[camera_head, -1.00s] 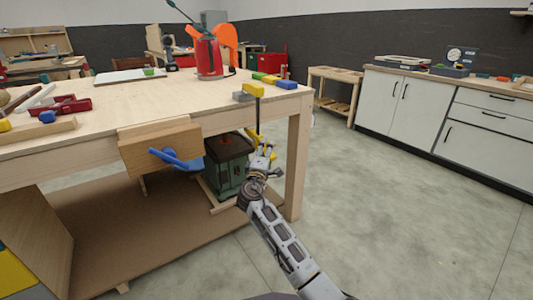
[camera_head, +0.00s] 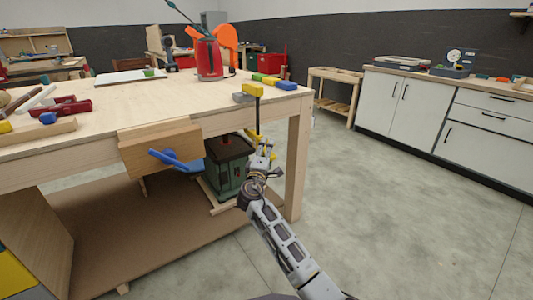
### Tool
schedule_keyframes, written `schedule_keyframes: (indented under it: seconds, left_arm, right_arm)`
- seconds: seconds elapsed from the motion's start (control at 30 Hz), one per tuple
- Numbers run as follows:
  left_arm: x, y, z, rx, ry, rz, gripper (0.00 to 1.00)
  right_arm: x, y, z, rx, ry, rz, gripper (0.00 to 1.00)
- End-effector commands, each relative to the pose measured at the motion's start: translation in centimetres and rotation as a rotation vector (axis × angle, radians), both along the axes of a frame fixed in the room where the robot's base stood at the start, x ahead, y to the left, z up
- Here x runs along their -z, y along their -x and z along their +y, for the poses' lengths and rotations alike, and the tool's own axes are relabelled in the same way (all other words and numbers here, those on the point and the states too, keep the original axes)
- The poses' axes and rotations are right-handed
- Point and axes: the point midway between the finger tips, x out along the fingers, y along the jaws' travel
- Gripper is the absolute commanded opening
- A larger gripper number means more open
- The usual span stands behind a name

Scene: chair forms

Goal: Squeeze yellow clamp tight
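The yellow clamp (camera_head: 254,90) is fixed at the right part of the wooden workbench's front edge. Its upper jaw lies over the bench top, and its dark bar hangs down in front of the edge to a lower yellow part. My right gripper (camera_head: 264,150) is at this lower part, just under the bench top. The fingers and the yellow part overlap in view, so I cannot tell whether they grip it. My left gripper is not in view.
The workbench (camera_head: 110,97) has a wooden vise (camera_head: 160,145) with a blue handle on its front. A dark green machine (camera_head: 227,165) stands below. Blue, yellow and green blocks (camera_head: 272,80) lie behind the clamp. The floor to the right (camera_head: 400,200) is clear.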

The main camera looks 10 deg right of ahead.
Motion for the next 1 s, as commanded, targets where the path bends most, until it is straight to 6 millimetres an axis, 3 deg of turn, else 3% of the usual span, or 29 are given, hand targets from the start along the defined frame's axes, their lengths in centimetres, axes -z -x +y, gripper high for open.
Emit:
schedule_keyframes:
  seconds: [0.77,1.0]
  left_arm:
    - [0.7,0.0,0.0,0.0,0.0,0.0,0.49]
    - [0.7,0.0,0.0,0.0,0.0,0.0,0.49]
  right_arm:
    - [0.2,-1.3,-0.4,0.0,0.0,-0.001,0.66]
    - [0.2,-1.2,-0.4,0.0,0.0,-0.001,0.39]
